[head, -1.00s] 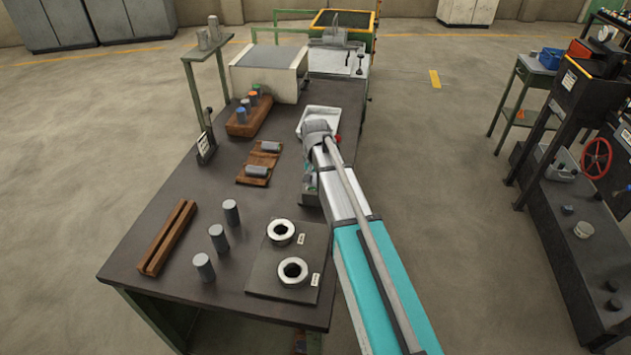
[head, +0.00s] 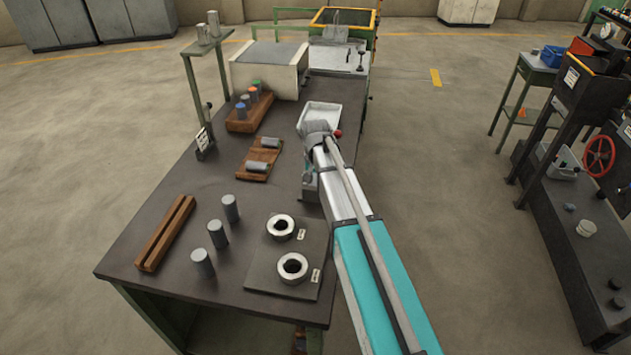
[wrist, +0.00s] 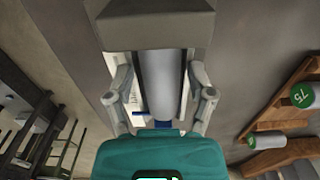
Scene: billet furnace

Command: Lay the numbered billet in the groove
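My gripper (wrist: 160,85) hangs over the right part of the bench. Its two fingers stand on either side of a grey cylinder (wrist: 159,80), with a blue edge near its lower end. I cannot tell whether the fingers press on it. In the head view my arm largely hides this spot. Two grey billets lie on a wooden cradle (head: 243,170); the wrist view shows their green ends, one billet (wrist: 301,95) marked 75. A long wooden block with a groove (head: 165,234) lies at the bench's left; its groove looks empty.
A grey block (wrist: 150,28) is close to my fingers. Several grey cylinders, one of them (head: 202,263), stand beside a plate with two rings (head: 292,267). A wooden stand (head: 240,124) holds colour-topped billets. Bare bench surrounds the grooved block.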

